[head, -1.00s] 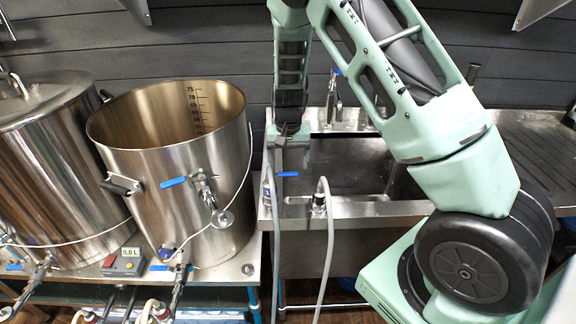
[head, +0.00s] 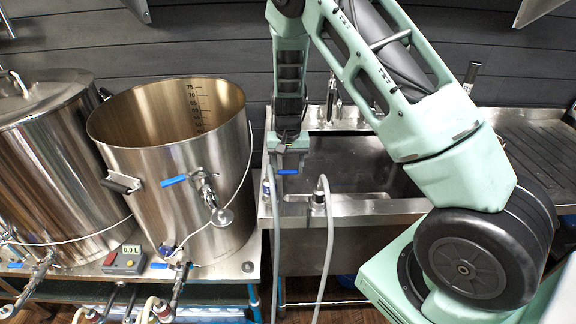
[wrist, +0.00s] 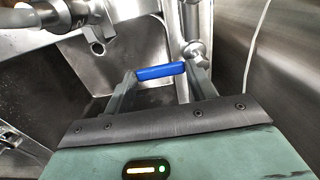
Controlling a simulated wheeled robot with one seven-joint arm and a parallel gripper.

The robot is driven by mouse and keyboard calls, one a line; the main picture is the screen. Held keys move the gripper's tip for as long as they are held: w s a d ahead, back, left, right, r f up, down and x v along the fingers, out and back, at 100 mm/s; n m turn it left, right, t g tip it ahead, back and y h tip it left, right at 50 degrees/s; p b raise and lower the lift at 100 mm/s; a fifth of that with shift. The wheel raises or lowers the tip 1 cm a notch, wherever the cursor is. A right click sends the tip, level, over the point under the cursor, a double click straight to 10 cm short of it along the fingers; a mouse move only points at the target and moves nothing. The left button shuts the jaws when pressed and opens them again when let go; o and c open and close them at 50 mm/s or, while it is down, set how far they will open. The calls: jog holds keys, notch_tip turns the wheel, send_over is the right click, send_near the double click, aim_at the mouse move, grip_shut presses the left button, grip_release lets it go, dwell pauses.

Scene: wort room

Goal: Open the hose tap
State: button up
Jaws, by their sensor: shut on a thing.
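The hose tap's blue lever handle (head: 287,172) is at the front left of the sink, close to a grey hose. My gripper (head: 290,158) reaches down to it from above. In the wrist view the blue handle (wrist: 160,71) lies crosswise between my two fingers (wrist: 157,82), with one finger at each end of it. My gripper is shut on the handle. The metal tap body (wrist: 194,52) shows beside the right finger. In the head view my gripper partly hides the tap.
The steel sink (head: 350,208) has a second hose fitting (head: 318,200) at its front rim. Left stands an open steel kettle (head: 165,210) with its own blue-handled valve (head: 174,181). A lidded vessel (head: 50,160) is at far left.

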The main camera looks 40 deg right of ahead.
jog(key=w+n+b, duration=0.1)
jog(key=w+n, duration=0.1)
jog(key=n, duration=0.2)
jog(key=w+n+b, duration=0.1)
jog(key=w+n, duration=0.1)
jog(key=n, duration=0.3)
jog(key=w+n+b, duration=0.1)
jog(key=n, duration=0.3)
jog(key=shift+w, duration=0.4)
jog(key=shift+w+a+r+n, duration=0.1)
jog(key=shift+w+a+n, duration=0.1)
jog(key=shift+n, duration=0.6)
jog(key=shift+w+a+f+n, duration=0.1)
jog(key=shift+w+a+n, duration=0.15)
jog(key=shift+n, duration=0.55)
jog(key=shift+w+a+r+n, duration=0.1)
jog(key=shift+w+a+n, duration=0.1)
jog(key=shift+n, duration=0.6)
jog(key=shift+a, duration=0.1)
jog(key=o, duration=1.4)
